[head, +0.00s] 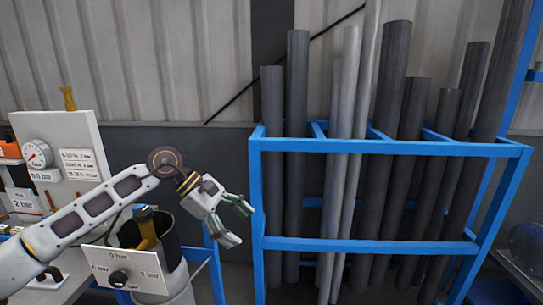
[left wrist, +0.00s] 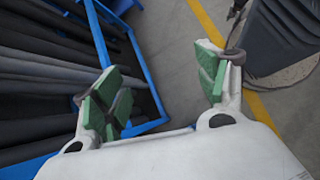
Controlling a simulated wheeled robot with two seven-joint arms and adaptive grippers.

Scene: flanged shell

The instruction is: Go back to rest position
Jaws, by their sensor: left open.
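My left gripper (head: 240,222) is raised in the middle of the head view, with its arm coming in from the left. Its fingers point right and slightly down, towards the left post of the blue rack, with no visible contact. In the left wrist view the green-padded fingers (left wrist: 160,88) stand wide apart with nothing between them. The gripper is open and empty. My right gripper shows in neither view. The flanged shell cannot be made out in these frames.
A blue rack (head: 390,147) holds several grey pipes (head: 390,100) upright.

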